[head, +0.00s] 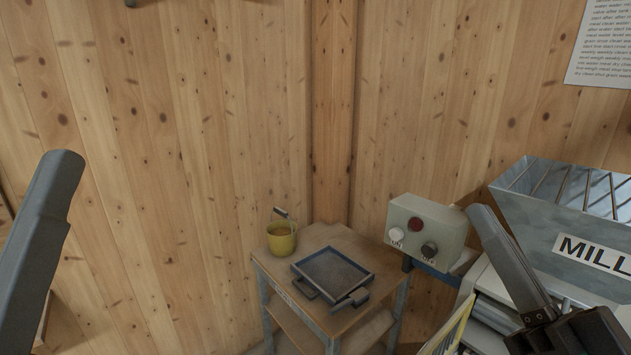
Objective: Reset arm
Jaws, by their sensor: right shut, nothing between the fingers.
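My right gripper (540,338) is a dark shape at the bottom right edge, partly cut off. It is shut and holds nothing. My grey right arm link rises up and to the left from it, in front of the mill. On the left side, a grey link of my left arm stands upright. The left gripper itself is outside the view.
A wooden side table (318,235) in the corner holds a yellow mug (281,243) and a dark tray (330,272). A control box (426,227) with buttons and the mill hopper (560,232) are close to my right arm. The left-centre space is clear.

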